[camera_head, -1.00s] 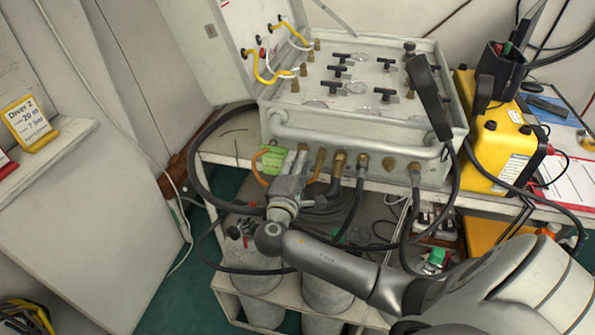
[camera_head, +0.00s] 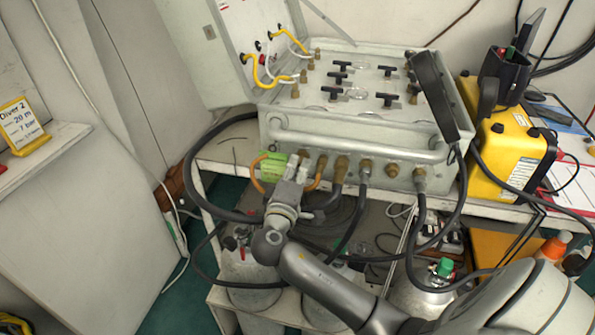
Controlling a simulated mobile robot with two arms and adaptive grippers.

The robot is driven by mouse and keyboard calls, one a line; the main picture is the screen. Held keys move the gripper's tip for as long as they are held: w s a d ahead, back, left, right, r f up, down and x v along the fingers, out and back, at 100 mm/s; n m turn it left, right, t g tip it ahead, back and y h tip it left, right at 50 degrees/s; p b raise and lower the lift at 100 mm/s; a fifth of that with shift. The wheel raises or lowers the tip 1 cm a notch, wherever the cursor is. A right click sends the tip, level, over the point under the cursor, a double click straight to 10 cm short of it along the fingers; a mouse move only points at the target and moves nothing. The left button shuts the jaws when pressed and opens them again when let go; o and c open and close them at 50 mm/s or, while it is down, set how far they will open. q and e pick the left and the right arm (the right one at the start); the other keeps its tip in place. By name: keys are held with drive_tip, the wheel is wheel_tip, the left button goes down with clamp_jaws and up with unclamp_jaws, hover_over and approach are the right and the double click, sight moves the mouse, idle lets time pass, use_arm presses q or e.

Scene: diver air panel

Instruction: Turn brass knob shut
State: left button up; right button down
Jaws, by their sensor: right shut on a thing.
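The air panel (camera_head: 350,134) is a light grey metal box on a white bench. A row of brass fittings runs along its lower front, with a brass knob (camera_head: 304,155) at the left end. My right gripper (camera_head: 297,168) reaches up from below and is shut on this knob. Its fingers cover most of the knob, so how far it is turned cannot be seen. A green tag (camera_head: 272,169) hangs just left of the fingers, beside an orange hose loop. My left gripper is not in view.
Black hoses hang from the fittings right of my gripper, close to my wrist. Gas cylinders (camera_head: 250,267) stand below the bench. A black handset (camera_head: 440,96) rests at the panel's right edge, beside a yellow case (camera_head: 510,150). The floor at the left is partly clear.

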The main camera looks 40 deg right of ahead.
drive_tip(key=shift+f, duration=0.1)
drive_tip(key=c, duration=1.5)
unclamp_jaws()
drive_tip(key=shift+c, duration=0.2)
drive_tip(key=shift+a, duration=0.1)
drive_tip(key=v, duration=1.2)
